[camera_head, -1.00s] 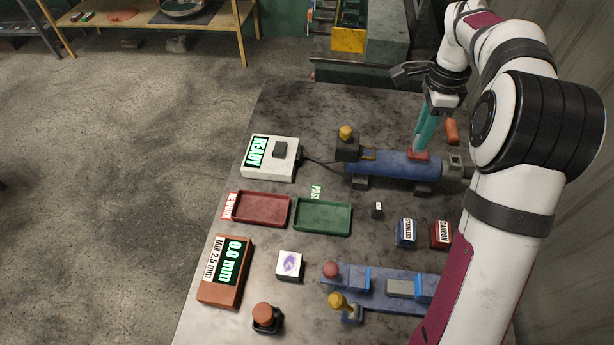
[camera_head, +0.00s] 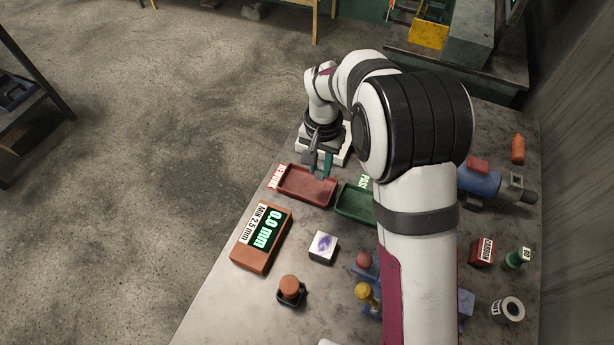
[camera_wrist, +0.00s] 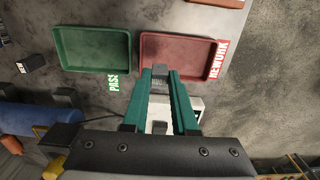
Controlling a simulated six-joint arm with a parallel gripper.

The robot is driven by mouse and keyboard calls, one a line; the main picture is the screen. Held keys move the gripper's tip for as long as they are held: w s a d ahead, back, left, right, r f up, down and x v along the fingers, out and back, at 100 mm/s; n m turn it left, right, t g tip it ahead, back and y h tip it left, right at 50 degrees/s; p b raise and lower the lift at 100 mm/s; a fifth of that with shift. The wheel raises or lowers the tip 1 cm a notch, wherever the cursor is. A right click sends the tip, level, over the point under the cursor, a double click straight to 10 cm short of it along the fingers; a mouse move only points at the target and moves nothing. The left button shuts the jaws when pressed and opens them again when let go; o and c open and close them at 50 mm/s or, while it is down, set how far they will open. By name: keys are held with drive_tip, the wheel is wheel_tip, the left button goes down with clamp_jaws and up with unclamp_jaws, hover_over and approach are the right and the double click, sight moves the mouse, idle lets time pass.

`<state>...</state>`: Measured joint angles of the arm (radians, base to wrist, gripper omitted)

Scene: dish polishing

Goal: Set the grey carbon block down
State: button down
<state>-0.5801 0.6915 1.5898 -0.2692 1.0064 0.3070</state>
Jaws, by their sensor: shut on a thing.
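My gripper (camera_head: 321,165) reaches down beside the far rim of the red REWORK tray (camera_head: 300,186) in the head view. In the wrist view its teal fingers (camera_wrist: 160,76) are closed around the small grey block (camera_wrist: 158,77), which sits between the fingertips. From there the block shows against the near part of the red tray (camera_wrist: 190,52), apparently above it; the exact height cannot be told. The block is hidden by the fingers in the head view. The red tray looks empty.
The green PASS tray (camera_head: 352,202) lies right of the red one and looks empty in the wrist view (camera_wrist: 90,48). A white box (camera_head: 342,150) stands just behind the gripper. The orange gauge (camera_head: 262,237) reads 0.0 mm. A white pad (camera_head: 323,247) lies in front.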

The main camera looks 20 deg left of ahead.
drive_tip(key=a+f, duration=0.2)
drive_tip(key=a, duration=0.1)
drive_tip(key=shift+s, duration=0.15)
wheel_tip(320, 180, down, 4)
drive_tip(key=shift+a+r, duration=0.1)
drive_tip(key=shift+f, duration=0.2)
drive_tip(key=c, duration=0.7)
unclamp_jaws()
